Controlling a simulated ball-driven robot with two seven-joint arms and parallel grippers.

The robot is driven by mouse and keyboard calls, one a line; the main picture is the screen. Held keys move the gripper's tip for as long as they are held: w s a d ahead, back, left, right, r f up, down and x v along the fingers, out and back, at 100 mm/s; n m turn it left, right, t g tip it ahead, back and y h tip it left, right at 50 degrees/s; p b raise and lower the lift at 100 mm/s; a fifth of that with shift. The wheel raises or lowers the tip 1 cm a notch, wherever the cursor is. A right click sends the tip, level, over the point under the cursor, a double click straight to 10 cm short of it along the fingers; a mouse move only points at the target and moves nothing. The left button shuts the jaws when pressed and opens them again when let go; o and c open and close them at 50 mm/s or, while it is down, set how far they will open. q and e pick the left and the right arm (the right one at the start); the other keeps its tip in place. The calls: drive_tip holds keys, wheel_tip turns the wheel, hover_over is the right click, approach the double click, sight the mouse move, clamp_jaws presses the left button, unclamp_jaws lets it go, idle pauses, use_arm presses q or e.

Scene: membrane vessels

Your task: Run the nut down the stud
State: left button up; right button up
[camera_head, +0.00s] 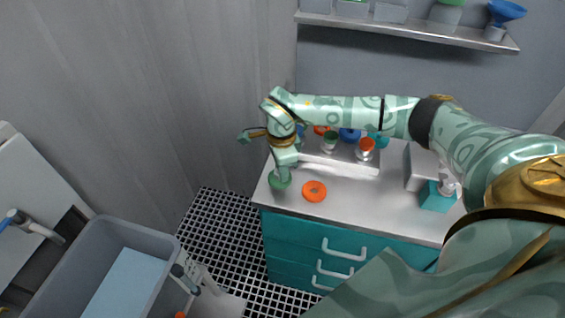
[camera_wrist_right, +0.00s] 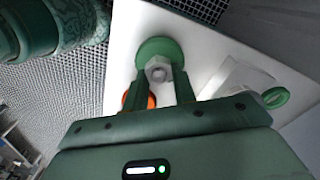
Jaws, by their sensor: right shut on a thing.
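A green round base (camera_head: 279,180) stands at the left front corner of the white counter top. In the right wrist view the green base (camera_wrist_right: 152,50) lies just beyond my fingertips. A grey hex nut (camera_wrist_right: 158,70) shows over the base, between the fingers. My right gripper (camera_head: 283,166) reaches down from above to the base; in the wrist view its two fingers (camera_wrist_right: 160,84) are shut on the nut. The stud cannot be made out; the nut and fingers hide it. How far down the nut sits cannot be told. My left gripper is in neither view.
An orange ring (camera_head: 314,191) lies on the counter (camera_head: 350,198) right of the base. A teal box (camera_head: 437,198) stands to the right. A grey bin (camera_head: 70,262) stands at lower left.

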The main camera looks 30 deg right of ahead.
drive_tip(key=m, duration=0.2)
drive_tip(key=m+p, duration=0.1)
drive_tip(key=m, duration=0.1)
drive_tip(key=m+p, duration=0.1)
drive_tip(key=m, duration=0.1)
drive_tip(key=shift+w+r, duration=0.1)
drive_tip(key=shift+r, duration=0.3)
drive_tip(key=m+p, duration=0.2)
drive_tip(key=m, duration=0.2)
drive_tip(key=m+p, duration=0.1)
drive_tip(key=m, duration=0.2)
drive_tip(key=shift+w+m, duration=0.1)
drive_tip(key=shift+m, duration=0.2)
drive_tip(key=o, duration=0.8)
drive_tip(key=shift+f, duration=0.15)
drive_tip(key=shift+o, duration=1.3)
drive_tip(key=shift+d+f, duration=0.1)
drive_tip(key=shift+f, duration=0.15)
